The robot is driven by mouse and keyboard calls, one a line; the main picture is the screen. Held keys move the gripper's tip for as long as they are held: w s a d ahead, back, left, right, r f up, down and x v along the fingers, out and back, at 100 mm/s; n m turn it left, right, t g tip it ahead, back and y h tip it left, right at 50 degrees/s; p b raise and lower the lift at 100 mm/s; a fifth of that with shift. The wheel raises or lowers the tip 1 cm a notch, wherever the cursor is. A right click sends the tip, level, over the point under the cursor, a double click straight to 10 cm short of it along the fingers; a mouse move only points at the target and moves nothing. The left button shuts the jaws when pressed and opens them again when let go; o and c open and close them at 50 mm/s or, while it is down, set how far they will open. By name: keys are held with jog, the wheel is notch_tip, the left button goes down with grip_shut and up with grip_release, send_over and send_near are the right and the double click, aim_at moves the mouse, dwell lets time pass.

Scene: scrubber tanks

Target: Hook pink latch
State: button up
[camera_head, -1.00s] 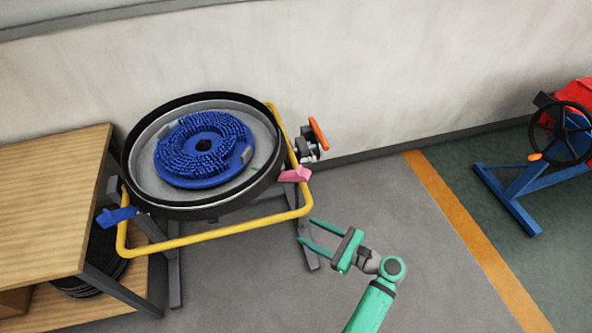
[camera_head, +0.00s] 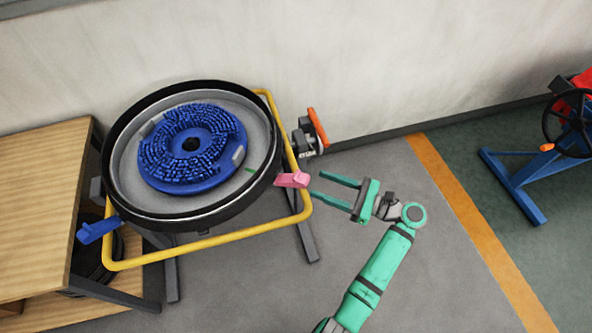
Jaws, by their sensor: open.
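The pink latch (camera_head: 292,180) sticks out from the right side of the round black-rimmed tank (camera_head: 262,176), next to the yellow tube frame (camera_head: 215,241). My gripper (camera_head: 318,186) is open and empty, just right of the latch, with its two green fingers pointing left toward it. In this view a small gap shows between the fingertips and the latch. Whether the latch is hooked cannot be told. A blue latch (camera_head: 98,231) sits on the tank's left front side.
A blue bristle brush disc (camera_head: 215,150) lies in the tank. An orange-handled valve (camera_head: 317,128) stands behind the latch. A wooden shelf (camera_head: 40,200) is at left, a blue stand (camera_head: 515,187) with a black handwheel at right. The grey floor between is clear.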

aim_at(299, 179)
jog(key=x, duration=0.5)
jog(key=s+x, duration=0.1)
jog(key=x, duration=0.2)
jog(key=shift+a, duration=0.35)
jog(key=shift+w+a, duration=0.35)
jog(key=shift+a, duration=0.15)
grip_shut()
jog(key=shift+w, duration=0.1)
